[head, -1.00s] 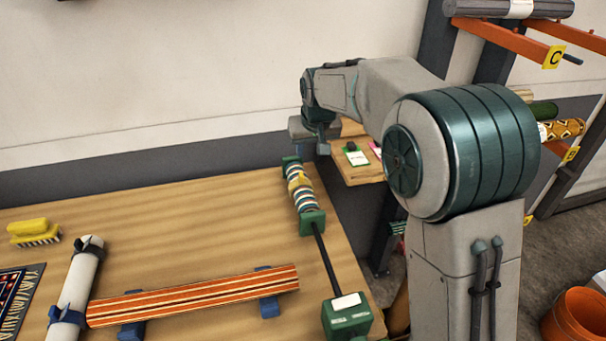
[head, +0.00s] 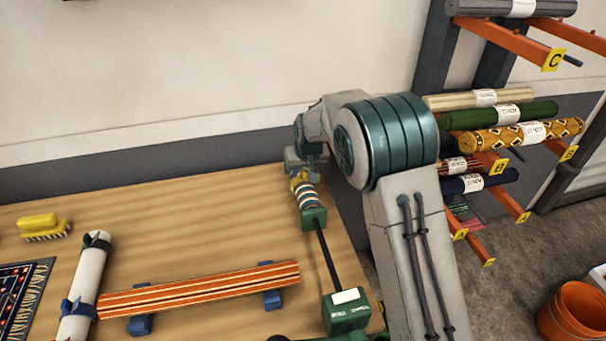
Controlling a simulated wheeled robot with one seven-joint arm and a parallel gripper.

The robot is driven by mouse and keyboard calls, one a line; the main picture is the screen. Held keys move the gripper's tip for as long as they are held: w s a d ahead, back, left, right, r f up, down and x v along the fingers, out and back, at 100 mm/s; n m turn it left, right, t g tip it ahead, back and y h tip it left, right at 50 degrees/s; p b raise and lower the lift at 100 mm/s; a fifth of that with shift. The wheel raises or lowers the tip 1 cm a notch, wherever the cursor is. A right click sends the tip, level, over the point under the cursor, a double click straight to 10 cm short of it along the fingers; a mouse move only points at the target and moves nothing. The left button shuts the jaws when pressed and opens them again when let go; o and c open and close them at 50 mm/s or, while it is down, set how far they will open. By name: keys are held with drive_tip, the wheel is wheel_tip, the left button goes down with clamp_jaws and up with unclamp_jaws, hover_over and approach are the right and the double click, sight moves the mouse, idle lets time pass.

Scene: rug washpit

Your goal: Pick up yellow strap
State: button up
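The yellow strap (head: 298,184) is a small yellow patch on the striped roll (head: 310,197), which lies between green end holders on the wooden table. My gripper (head: 302,174) is at the far end of this roll, right over or against the yellow strap, and hides part of it and the far holder. The fingertips are too small and too covered to tell whether they are open, or whether they touch the strap.
A green box (head: 346,312) joins the roll's near holder by a black rod. An orange striped roll (head: 200,290), a white tied roll (head: 83,285) and a yellow brush (head: 43,224) lie left. A rack of rolls (head: 512,115) and an orange bucket (head: 575,312) stand right.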

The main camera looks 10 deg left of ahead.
drive_tip(key=shift+w+f, duration=0.2)
drive_tip(key=shift+f, duration=0.25)
clamp_jaws()
drive_tip(key=shift+r, duration=0.15)
